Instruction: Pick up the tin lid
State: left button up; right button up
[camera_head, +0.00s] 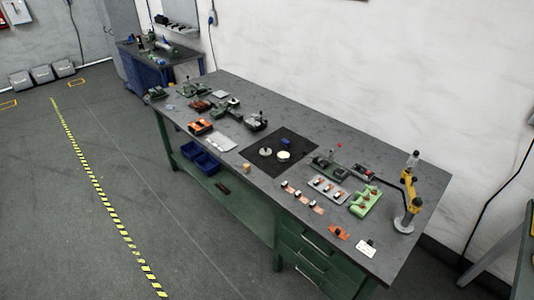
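A black mat (297,167) lies on the middle of the long grey workbench. Two small round things lie on it: a grey disc (265,151) on the left and a pale cream round thing (283,156) on the right. The grey one looks like the tin lid and the cream one may be the tin, but they are too small to be sure. They look close together but apart. Neither of my grippers shows in the head view.
A small blue object (285,142) sits at the mat's back. Tools and orange parts crowd the bench's left. On the right are a grey tray (328,189), a green fixture (365,203) and a yellow-and-grey stand (408,203). Floor before the bench is clear.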

aim_at(265, 152)
jog(key=u, duration=0.3)
jog(key=k, duration=0.4)
jog(key=u, duration=1)
jog(key=i, duration=0.45)
jog(key=z, duration=0.6)
jog(key=i, duration=1.15)
jog(key=z, duration=1.35)
jog(key=i, duration=0.7)
jog(key=z, duration=0.65)
